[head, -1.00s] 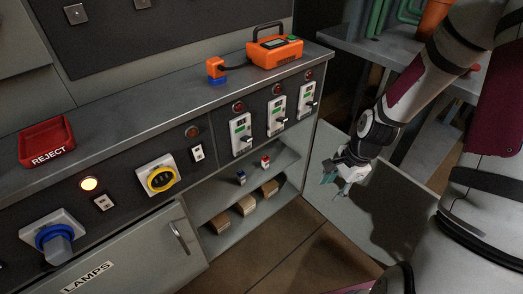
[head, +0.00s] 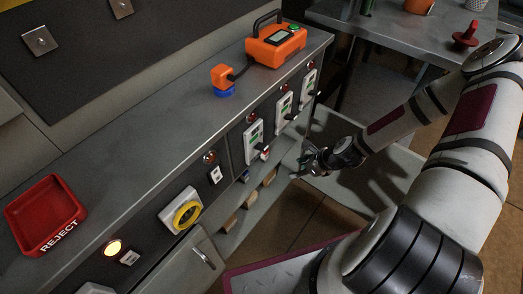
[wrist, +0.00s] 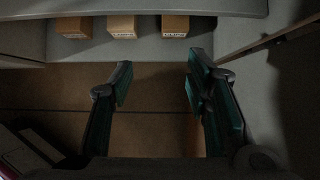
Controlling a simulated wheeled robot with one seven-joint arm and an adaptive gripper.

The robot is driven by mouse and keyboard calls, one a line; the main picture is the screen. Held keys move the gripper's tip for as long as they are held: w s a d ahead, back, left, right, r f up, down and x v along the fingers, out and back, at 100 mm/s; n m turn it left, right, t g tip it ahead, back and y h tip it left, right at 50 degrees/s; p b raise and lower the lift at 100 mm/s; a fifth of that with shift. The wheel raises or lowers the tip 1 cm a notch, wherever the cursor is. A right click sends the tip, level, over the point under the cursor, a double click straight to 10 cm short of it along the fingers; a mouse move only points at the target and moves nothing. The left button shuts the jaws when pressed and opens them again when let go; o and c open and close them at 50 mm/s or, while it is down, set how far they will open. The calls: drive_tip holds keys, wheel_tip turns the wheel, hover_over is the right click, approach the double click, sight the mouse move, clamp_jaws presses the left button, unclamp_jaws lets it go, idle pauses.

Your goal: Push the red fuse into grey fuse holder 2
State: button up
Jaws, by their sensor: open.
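The red fuse (head: 265,155) is small, red and white, and shows just below the leftmost grey fuse holder (head: 253,141) in the head view. In the earlier head view it sits on the upper shelf. The middle grey fuse holder (head: 283,110) and the rightmost one (head: 309,85) are on the cabinet's dark front panel; their numbers are unreadable. My gripper (head: 307,158) is to the right of the red fuse, in front of the shelves, apart from it. In the wrist view my gripper (wrist: 158,82) is open and empty, with no fuse visible.
A blue fuse (head: 245,176) is left of the red one. Cardboard boxes (wrist: 121,26) stand on the lower shelf. An open cabinet door (head: 375,180) lies below and right of my gripper. An orange device (head: 275,47) and red REJECT tray (head: 28,238) are on top.

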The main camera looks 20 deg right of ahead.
idle(0.3)
drive_tip(key=b, duration=0.3)
approach(267, 154)
drive_tip(key=x, duration=0.5)
drive_tip(key=shift+s+d+f, duration=0.2)
drive_tip(key=shift+f, duration=0.25)
drive_tip(key=shift+w+a, duration=0.15)
drive_tip(key=b+x, duration=0.2)
drive_tip(key=x, duration=0.3)
drive_tip(key=shift+w+a, duration=0.15)
drive_tip(key=shift+w, duration=0.05)
drive_tip(key=shift+c, duration=0.5)
clamp_jaws()
